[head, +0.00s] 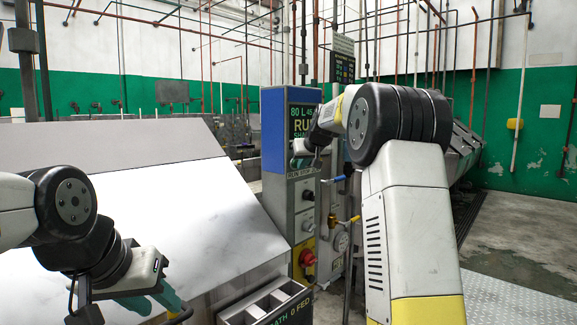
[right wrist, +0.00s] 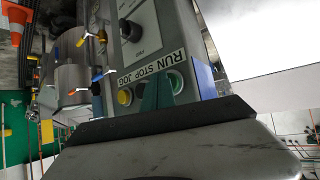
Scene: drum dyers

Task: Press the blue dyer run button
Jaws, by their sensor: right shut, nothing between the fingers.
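There, a green button (right wrist: 175,82) sits by RUN and a yellow one (right wrist: 124,98) by JOG. My right gripper (right wrist: 157,82) is shut and empty, its teal fingers between these buttons and covering the STOP spot. Contact cannot be told. My left gripper (head: 155,303) appears open and empty at lower left, away from the column.
A red knob on yellow (head: 307,258) sits low on the column. A blue-handled valve (head: 335,179) and an orange-handled valve (head: 348,220) stand right beside it. A large sloped metal panel (head: 170,195) fills the left. Open floor (head: 515,235) lies at the right.

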